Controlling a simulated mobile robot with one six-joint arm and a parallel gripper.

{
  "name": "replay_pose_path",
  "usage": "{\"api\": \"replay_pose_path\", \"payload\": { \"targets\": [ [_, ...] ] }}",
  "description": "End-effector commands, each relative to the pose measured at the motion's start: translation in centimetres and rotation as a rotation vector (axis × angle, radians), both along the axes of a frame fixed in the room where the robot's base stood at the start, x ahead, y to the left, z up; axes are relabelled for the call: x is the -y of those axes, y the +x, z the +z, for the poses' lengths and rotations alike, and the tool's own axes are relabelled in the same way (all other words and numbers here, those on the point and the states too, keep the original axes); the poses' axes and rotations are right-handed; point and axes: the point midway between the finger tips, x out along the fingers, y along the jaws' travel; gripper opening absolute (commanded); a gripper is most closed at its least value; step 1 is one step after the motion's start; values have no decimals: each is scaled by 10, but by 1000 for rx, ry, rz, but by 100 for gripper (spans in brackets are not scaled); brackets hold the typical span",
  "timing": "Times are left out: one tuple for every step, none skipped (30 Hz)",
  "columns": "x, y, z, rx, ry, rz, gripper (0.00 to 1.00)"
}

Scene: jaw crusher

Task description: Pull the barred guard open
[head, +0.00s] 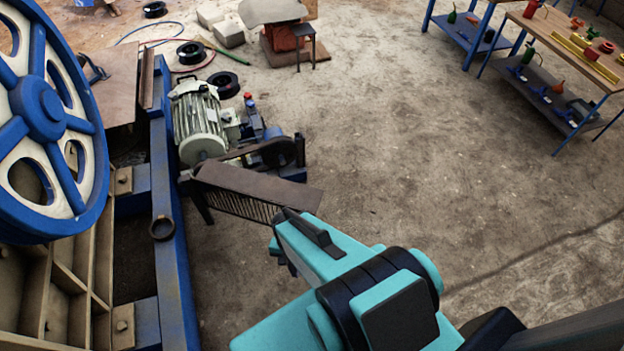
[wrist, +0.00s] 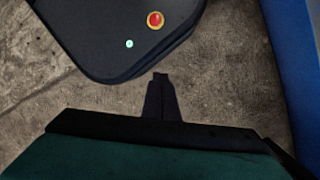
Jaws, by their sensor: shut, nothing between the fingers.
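The barred guard (head: 258,188) shows in the head view beside the crusher's motor and belt drive. It has a rusty brown top plate with a row of thin dark bars hanging below it. My teal arm overlaps its near right end in the picture, and part of the bars there is hidden. My gripper (wrist: 160,90) shows in the wrist view with its dark fingers together and empty, over bare floor. The guard is not visible in the wrist view.
A grey-green motor (head: 199,121) stands behind the guard. The crusher's blue frame (head: 172,235) and large blue-and-cream flywheel (head: 45,112) are on the left. Open concrete floor (head: 420,130) lies to the right, with workbenches (head: 565,50) far right.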

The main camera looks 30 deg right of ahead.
Motion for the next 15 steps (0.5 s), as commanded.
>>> {"api": "replay_pose_path", "payload": {
  "targets": [
    [-3, -4, 2, -15, 16, 74, 0],
    [-4, -7, 3, -27, 28, 122, 0],
    [-5, -11, 5, -40, 44, 185, 0],
    [-6, -14, 6, -52, 57, 232, 0],
    [-7, -16, 7, -62, 70, 279, 0],
    [-9, -20, 9, -77, 88, 341, 0],
    [-10, -23, 11, -87, 102, 387, 0],
    [-11, -25, 12, -98, 116, 432, 0],
    [-12, -29, 14, -112, 135, 489, 0],
    [-12, -31, 15, -122, 149, 530, 0],
    [-13, -34, 17, -132, 163, 568, 0],
    [-14, -36, 18, -142, 180, 617, 0],
    [-14, -38, 20, -152, 192, 649, 0],
    [-15, -40, 21, -159, 203, 679, 0],
    [-15, -42, 22, -166, 216, 712, 0]
  ]
}}
